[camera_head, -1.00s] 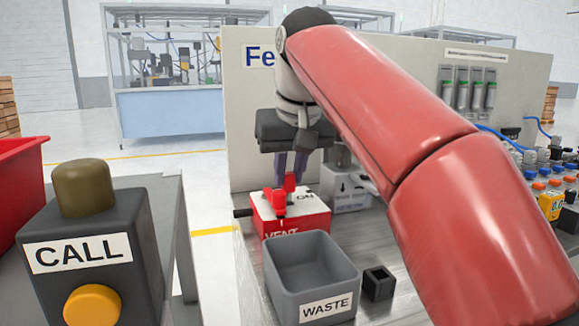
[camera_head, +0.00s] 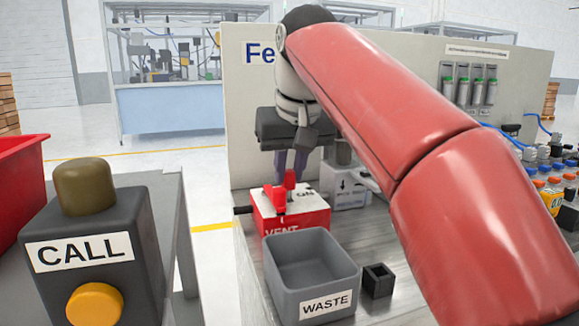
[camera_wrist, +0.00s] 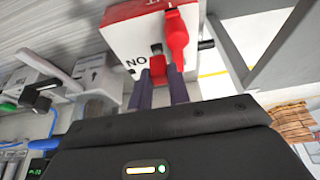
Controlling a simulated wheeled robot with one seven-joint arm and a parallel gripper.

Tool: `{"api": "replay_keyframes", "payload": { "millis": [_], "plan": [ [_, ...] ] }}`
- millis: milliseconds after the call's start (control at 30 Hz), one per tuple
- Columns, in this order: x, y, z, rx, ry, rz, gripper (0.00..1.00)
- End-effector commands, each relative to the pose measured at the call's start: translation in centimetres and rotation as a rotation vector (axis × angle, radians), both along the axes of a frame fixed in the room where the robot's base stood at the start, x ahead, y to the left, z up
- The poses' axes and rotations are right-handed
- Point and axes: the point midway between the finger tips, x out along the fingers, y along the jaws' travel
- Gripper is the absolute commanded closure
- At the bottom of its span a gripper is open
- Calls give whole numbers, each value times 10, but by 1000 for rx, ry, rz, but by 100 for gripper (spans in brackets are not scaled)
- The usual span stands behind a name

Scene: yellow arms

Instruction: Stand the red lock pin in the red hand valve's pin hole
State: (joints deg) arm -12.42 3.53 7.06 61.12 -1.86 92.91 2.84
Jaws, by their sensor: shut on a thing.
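The red hand valve (camera_head: 310,222) is a red box with a white top marked ON and VENT, and a red handle (camera_head: 275,200). My gripper (camera_head: 291,172) is over the valve's far part, fingers pointing down. The red lock pin (camera_head: 290,178) is between its purple fingertips, beside the handle. In the wrist view, the pin (camera_wrist: 158,67) is gripped close to the valve's white face, next to the red handle (camera_wrist: 176,38). The pin hole is not clearly visible, and I cannot tell whether the pin's lower end is in it.
A grey WASTE bin (camera_head: 330,282) stands in front of the valve, with a small black square holder (camera_head: 378,280) to its right. A grey box (camera_head: 345,190) is behind the valve. The CALL box (camera_head: 92,250) is at left. Bottles (camera_head: 550,195) crowd the right.

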Motion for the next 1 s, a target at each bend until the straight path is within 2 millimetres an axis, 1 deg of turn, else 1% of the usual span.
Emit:
{"api": "replay_keyframes", "payload": {
  "millis": [1000],
  "plan": [
    [0, 0, -20, 0, -1, 0, 100]
  ]
}}
